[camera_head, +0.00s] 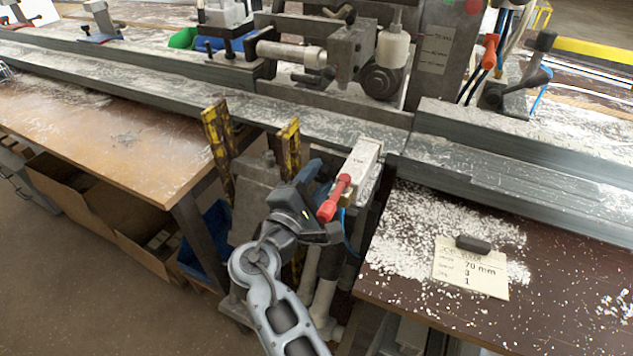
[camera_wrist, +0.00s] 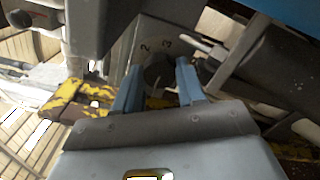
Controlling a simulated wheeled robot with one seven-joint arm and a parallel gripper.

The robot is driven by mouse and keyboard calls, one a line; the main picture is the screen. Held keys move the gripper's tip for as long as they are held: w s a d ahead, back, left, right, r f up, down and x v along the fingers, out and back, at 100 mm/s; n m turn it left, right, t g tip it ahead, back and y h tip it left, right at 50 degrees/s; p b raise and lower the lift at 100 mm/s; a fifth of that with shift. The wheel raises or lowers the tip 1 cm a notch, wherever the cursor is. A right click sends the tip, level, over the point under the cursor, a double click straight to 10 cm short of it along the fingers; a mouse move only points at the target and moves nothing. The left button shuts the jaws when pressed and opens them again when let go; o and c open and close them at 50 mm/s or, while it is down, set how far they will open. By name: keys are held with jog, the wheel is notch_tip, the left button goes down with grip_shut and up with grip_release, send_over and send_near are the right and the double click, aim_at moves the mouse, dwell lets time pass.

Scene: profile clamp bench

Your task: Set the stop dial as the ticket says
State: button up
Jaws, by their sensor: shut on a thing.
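The paper ticket (camera_head: 470,278) lies on the dark right-hand table under a dark clip or weight (camera_head: 473,243). It reads "70 mm", "3" and "1" down its right side; its smaller words are hard to read. In the wrist view the dark round stop dial (camera_wrist: 158,74) sits on a grey plate marked 2 and 3. My gripper (camera_wrist: 160,80) is shut on the dial, one blue finger on each side. The dial's pointer cannot be made out. In the head view my gripper (camera_head: 312,180) is at the grey box end, and the dial is hidden.
A red lever handle (camera_head: 335,197) is close beside my gripper. Yellow worn posts (camera_head: 219,150) stand to the left. The long metal bench rail (camera_head: 330,125) and clamp machine (camera_head: 350,50) lie behind. The wooden table (camera_head: 110,140) is at left, with cardboard boxes (camera_head: 90,205) below.

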jog(key=m+b, duration=0.5)
jog(key=b, duration=0.2)
jog(key=shift+f+m, duration=0.35)
jog(key=shift+m, duration=0.05)
jog(key=m+b, duration=0.4)
jog(key=b, duration=0.1)
jog(key=shift+r, duration=0.15)
jog(key=shift+m+b, duration=0.3)
jog(key=shift+m, duration=0.1)
jog(key=shift+r, duration=0.15)
jog(key=o, duration=0.8)
jog(key=shift+s, duration=0.1)
jog(key=v, duration=0.7)
jog(key=shift+s+a+r, duration=0.1)
jog(key=shift+s+a, duration=0.05)
jog(key=shift+s, duration=0.15)
